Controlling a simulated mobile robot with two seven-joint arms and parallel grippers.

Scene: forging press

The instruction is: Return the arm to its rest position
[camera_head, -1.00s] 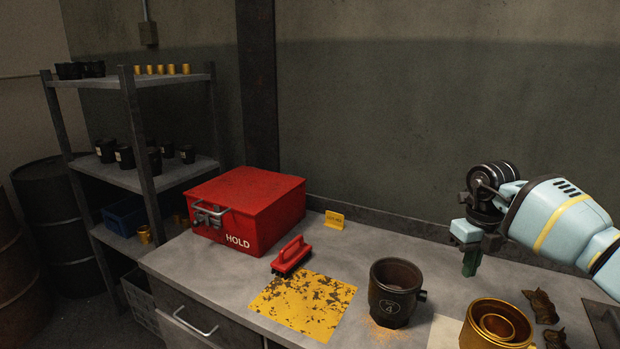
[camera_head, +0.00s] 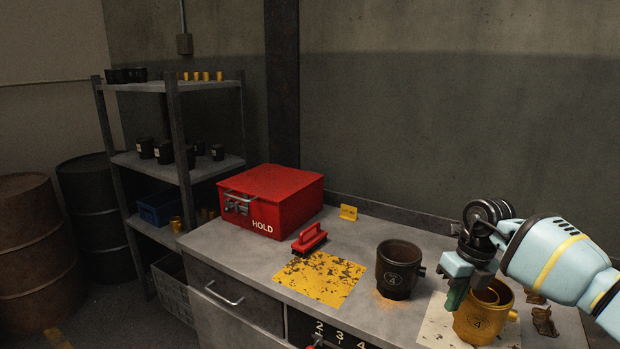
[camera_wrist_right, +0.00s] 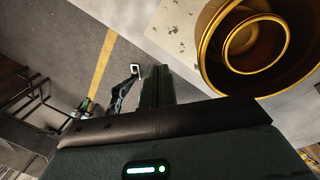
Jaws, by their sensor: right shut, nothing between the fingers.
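My right arm comes in from the right in the head view. Its gripper (camera_head: 456,299) points down just left of a brass-coloured cup (camera_head: 485,322) marked 4 on a pale sheet; I cannot tell whether they touch. The gripper's green fingers are together and empty. In the right wrist view the shut fingers (camera_wrist_right: 157,88) show at the centre, with the brass cup (camera_wrist_right: 290,88) and its nested inner ring at the upper right. My left gripper is not in view.
A dark cup (camera_head: 398,272) stands left of the gripper. A red brush (camera_head: 309,240), worn yellow mat (camera_head: 320,279) and red HOLD box (camera_head: 273,205) lie further left. Dark scraps (camera_head: 543,322) are right of the brass cup. A shelf rack (camera_head: 175,166) and barrels (camera_head: 28,235) stand at left.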

